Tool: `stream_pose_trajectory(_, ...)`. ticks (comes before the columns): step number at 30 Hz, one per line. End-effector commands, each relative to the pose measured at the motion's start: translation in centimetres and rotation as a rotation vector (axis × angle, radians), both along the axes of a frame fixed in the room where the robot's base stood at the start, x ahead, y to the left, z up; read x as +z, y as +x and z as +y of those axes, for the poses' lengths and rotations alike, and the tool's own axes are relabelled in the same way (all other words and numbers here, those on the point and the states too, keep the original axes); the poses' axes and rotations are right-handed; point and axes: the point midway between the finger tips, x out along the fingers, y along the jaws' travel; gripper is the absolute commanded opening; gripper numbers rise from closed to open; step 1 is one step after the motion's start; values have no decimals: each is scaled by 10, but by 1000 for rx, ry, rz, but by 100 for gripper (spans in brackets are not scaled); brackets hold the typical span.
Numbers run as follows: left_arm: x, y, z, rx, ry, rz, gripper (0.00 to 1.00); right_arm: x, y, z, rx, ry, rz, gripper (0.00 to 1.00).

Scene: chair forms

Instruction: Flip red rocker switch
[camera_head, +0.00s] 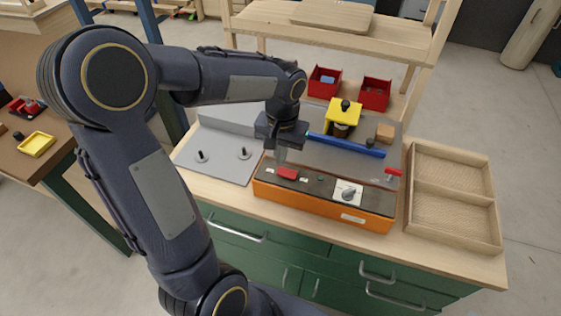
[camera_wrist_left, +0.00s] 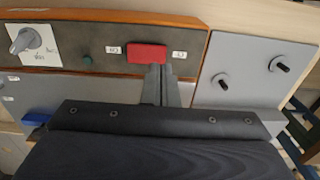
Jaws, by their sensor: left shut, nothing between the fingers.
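The red rocker switch (camera_head: 287,173) sits on the dark top of an orange control box (camera_head: 320,203) on the workbench. In the left wrist view the switch (camera_wrist_left: 147,54) lies between two small white labels. My left gripper (camera_head: 280,157) points down just above and beside the switch, with its fingers together and nothing between them. In the wrist view its fingertips (camera_wrist_left: 161,70) reach the edge of the switch. I cannot tell if they touch it. Which way the rocker is tilted is not clear. My right gripper is not in view.
A rotary knob (camera_head: 348,192) and a green button (camera_head: 320,179) share the panel. A red-handled lever (camera_head: 392,173) stands at its right end. A grey plate with two pegs (camera_head: 222,160) lies left. A blue bar (camera_head: 345,146) and yellow fixture (camera_head: 343,118) stand behind; a divided wooden tray (camera_head: 452,193) lies right.

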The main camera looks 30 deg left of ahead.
Motion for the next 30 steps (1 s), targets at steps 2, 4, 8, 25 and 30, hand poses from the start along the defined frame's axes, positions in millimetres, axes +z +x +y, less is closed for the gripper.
stream_pose_trajectory(2,-13,-1,0,1,0,3,0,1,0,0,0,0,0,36)
stream_pose_trajectory(4,-21,0,1,-1,0,3,0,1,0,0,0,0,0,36)
stream_pose_trajectory(8,-30,0,1,0,0,1,0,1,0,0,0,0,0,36)
stream_pose_trajectory(25,-37,0,2,0,0,-1,0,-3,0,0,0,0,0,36)
stream_pose_trajectory(30,-37,0,2,0,0,0,0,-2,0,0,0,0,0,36)
